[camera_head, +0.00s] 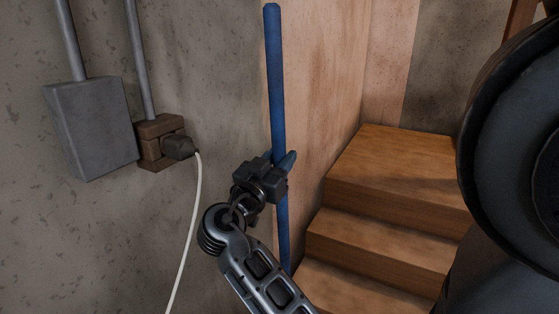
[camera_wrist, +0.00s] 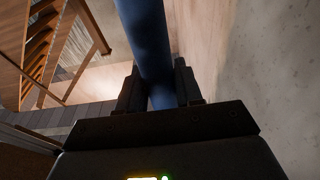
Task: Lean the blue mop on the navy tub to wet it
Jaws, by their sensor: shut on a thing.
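The blue mop's handle (camera_head: 275,80) stands nearly upright in the head view, in front of the wall corner. My gripper (camera_head: 285,163) is shut around the handle about midway along its visible length. In the wrist view the blue handle (camera_wrist: 148,45) passes between the two dark fingers of my gripper (camera_wrist: 160,88). The mop's lower end is hidden behind my arm and below the head view. The navy tub is not visible in either view.
Wooden steps (camera_head: 395,165) rise right of the handle. A grey box (camera_head: 91,125) and a brown socket with a plug (camera_head: 178,147) are on the left wall; a white cable (camera_head: 190,230) hangs down. In the wrist view, a wooden railing (camera_wrist: 45,50) is at left.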

